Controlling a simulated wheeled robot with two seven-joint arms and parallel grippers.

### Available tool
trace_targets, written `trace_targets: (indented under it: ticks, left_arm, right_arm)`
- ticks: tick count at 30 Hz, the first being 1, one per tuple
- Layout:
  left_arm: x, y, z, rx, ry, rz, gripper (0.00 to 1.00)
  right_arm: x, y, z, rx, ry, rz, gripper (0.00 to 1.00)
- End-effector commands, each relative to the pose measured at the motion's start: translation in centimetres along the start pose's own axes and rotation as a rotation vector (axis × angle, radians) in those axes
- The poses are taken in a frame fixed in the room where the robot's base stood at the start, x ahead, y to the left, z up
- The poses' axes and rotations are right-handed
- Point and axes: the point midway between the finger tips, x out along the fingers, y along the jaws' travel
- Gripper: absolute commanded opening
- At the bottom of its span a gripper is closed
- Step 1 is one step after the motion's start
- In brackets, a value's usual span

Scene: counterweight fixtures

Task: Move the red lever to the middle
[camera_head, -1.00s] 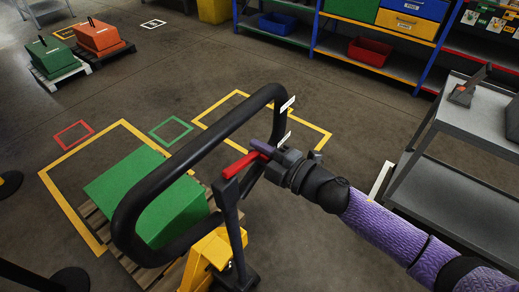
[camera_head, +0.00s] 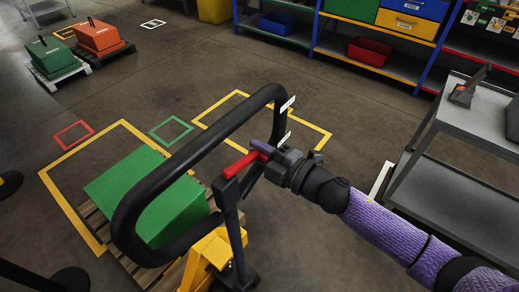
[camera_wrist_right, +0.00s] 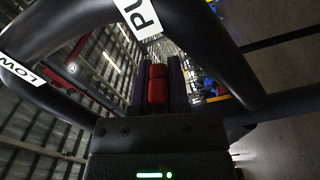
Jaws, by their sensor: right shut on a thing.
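The red lever (camera_head: 241,164) sits inside the black loop handle (camera_head: 130,190) of a yellow pallet jack (camera_head: 212,250), at the top of its dark post. My right gripper (camera_head: 263,149) reaches in from the right and is shut on the lever's far end. In the right wrist view the red lever (camera_wrist_right: 157,86) lies between the two purple fingers (camera_wrist_right: 157,90). My left gripper is not in view.
A green block (camera_head: 150,195) rests on a wooden pallet in front of the jack. A grey cart (camera_head: 470,125) stands at the right. Shelves with bins (camera_head: 370,52) line the back. Floor markings surround the pallet, with open floor beyond.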

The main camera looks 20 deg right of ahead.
Motion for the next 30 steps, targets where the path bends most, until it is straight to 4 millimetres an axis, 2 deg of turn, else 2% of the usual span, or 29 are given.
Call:
trace_targets:
  ticks: [2, 7, 16, 17, 18, 26, 30]
  left_arm:
    - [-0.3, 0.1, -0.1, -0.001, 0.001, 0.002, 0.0]
    - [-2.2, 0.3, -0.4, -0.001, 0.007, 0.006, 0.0]
    - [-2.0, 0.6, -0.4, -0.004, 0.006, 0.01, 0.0]
    - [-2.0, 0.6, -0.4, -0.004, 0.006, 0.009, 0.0]
    - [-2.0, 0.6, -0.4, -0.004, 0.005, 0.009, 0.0]
    - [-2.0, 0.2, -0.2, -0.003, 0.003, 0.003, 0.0]
    - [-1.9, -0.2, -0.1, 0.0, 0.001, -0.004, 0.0]
  right_arm:
    - [0.0, 0.3, 0.0, -0.023, -0.001, -0.001, 0.0]
    - [0.0, 2.6, -0.4, -0.241, -0.001, -0.001, 0.0]
    - [0.0, 2.5, -0.3, -0.283, 0.0, -0.001, 0.0]
    - [0.0, 2.5, -0.3, -0.282, 0.0, -0.001, 0.27]
    - [0.0, 2.5, -0.3, -0.282, 0.0, -0.001, 0.35]
    - [0.0, 2.5, -0.3, -0.281, 0.0, -0.001, 0.35]
    - [-1.2, 2.3, -0.3, -0.278, -0.002, -0.003, 0.35]
